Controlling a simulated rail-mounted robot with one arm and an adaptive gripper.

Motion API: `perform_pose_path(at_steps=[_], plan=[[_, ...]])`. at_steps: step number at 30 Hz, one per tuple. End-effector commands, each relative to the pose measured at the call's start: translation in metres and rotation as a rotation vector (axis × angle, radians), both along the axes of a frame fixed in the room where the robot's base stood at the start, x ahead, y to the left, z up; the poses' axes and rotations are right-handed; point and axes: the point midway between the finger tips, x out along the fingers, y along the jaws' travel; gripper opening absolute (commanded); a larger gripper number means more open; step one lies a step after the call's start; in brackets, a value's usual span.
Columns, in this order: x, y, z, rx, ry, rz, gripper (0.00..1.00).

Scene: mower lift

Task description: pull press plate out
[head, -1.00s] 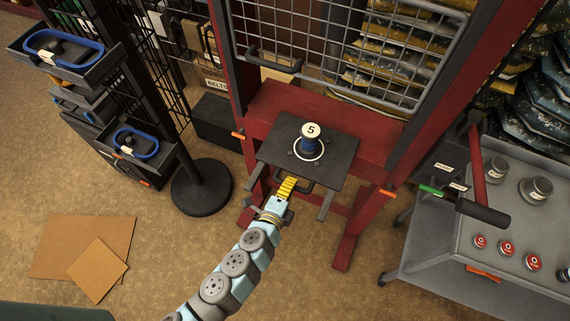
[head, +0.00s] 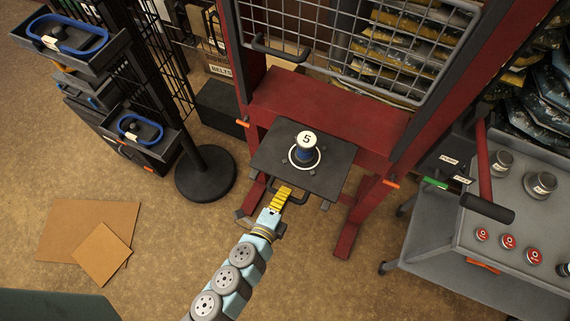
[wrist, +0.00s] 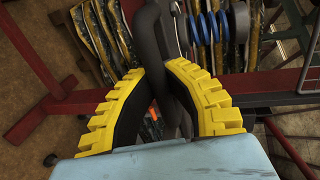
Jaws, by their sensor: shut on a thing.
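The press plate (head: 332,165) is a dark grey square slab jutting from the front of the red press frame. A white ring marks it, and a blue spring part (head: 306,152) with a white cap reading 5 stands upright inside the ring. A dark handle (head: 299,197) is at the plate's near edge. My gripper (head: 284,194) is shut on this handle. In the wrist view the yellow ribbed fingers of my gripper (wrist: 154,85) close around the dark handle bar (wrist: 152,38), and the blue coil (wrist: 207,28) shows beyond. The fingers hide part of the handle.
The red press frame (head: 325,115) has a raised mesh guard (head: 360,35) above the plate. A grey cart (head: 480,235) with weights stands right. A round black stand base (head: 206,175) is left. Cardboard (head: 88,230) lies on the open floor at lower left.

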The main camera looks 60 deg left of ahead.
Motion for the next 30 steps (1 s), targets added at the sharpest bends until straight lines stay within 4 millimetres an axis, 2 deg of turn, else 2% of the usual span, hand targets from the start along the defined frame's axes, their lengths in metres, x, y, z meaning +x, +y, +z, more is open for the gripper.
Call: perform_pose_path(at_steps=[1, 4, 17, 30], plan=[[0.001, 0.000, 0.001, 0.001, -0.002, -0.002, 0.14], [0.001, 0.000, 0.001, 0.001, -0.002, -0.001, 0.42], [-0.003, -0.001, 0.001, 0.000, 0.000, 0.001, 0.43], [-0.027, -0.020, 0.006, 0.000, 0.001, 0.003, 0.43]])
